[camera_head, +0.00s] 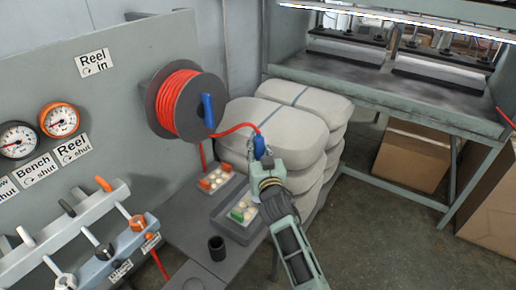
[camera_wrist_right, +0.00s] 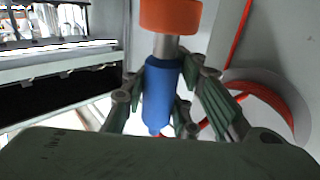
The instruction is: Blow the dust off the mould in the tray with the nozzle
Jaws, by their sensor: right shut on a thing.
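My right gripper (camera_head: 262,155) is shut on a blue nozzle (camera_head: 259,144), with a red hose running to it from the reel. In the wrist view the blue nozzle (camera_wrist_right: 160,92) sits between the fingers, with a metal neck and an orange end (camera_wrist_right: 170,14). A small mould with a green end and pale round spots (camera_head: 244,211) lies in a grey tray (camera_head: 217,219) on the bench. My right forearm is just right of the tray, and the gripper is beyond it. Dust cannot be made out at this size. My left gripper is not in view.
A similar piece with orange parts (camera_head: 215,179) lies behind the tray. A red hose reel (camera_head: 187,103) is on the grey panel. A black cup (camera_head: 217,248) stands at the bench front. Pale sacks (camera_head: 275,125) are stacked behind the gripper. Valve levers (camera_head: 95,240) are at left.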

